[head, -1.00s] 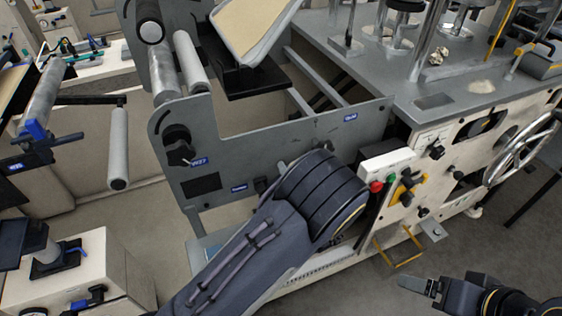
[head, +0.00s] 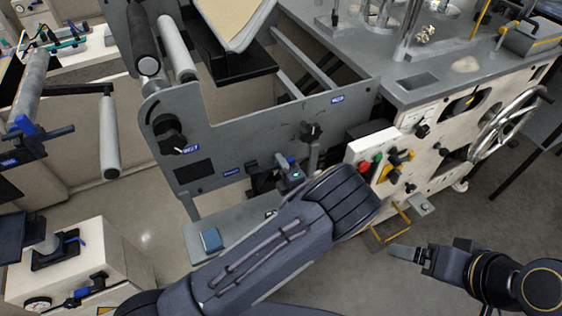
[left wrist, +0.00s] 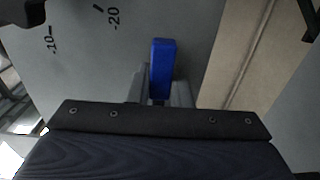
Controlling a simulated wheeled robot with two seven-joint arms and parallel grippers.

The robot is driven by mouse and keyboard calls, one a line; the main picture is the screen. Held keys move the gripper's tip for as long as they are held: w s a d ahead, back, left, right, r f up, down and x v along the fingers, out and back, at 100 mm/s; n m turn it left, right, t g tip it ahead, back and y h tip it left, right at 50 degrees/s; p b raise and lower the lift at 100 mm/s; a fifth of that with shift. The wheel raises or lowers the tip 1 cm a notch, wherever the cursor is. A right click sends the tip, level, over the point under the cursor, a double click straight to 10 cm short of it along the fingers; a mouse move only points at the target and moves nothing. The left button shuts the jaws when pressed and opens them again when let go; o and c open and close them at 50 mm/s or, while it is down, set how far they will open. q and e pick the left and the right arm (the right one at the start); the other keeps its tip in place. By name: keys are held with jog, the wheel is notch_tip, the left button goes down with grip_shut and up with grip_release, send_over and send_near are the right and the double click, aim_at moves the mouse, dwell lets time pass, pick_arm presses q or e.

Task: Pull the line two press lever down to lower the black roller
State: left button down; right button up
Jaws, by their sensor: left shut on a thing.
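The press lever (head: 313,151) hangs down from a black hub on the grey side plate (head: 245,135), with dial ticks around it. Its lower end is hidden by my left arm. In the left wrist view its blue handle (left wrist: 161,68) stands between the fingers of my left gripper (left wrist: 160,92), which is shut on it. In the head view the left gripper (head: 291,179) is mostly covered by my arm. The black roller (head: 142,36) is at the upper left, close beside a pale roller (head: 176,48). My right gripper (head: 405,252) is at the lower right, away from the lever; its finger gap is unclear.
A control box (head: 374,142) with red and green buttons is right of the lever. A handwheel (head: 508,125) sticks out further right. A second knob (head: 170,137) is on the plate's left. A blue block (head: 211,239) lies on the low shelf. Floor shows around my right gripper.

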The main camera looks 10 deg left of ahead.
pick_arm(q)
jog(key=shift+f, duration=0.2)
jog(key=c, duration=1.3)
grip_release()
jog(key=shift+r, duration=0.1)
jog(key=v, duration=0.8)
jog(key=shift+b, duration=0.4)
jog(key=shift+w, duration=0.1)
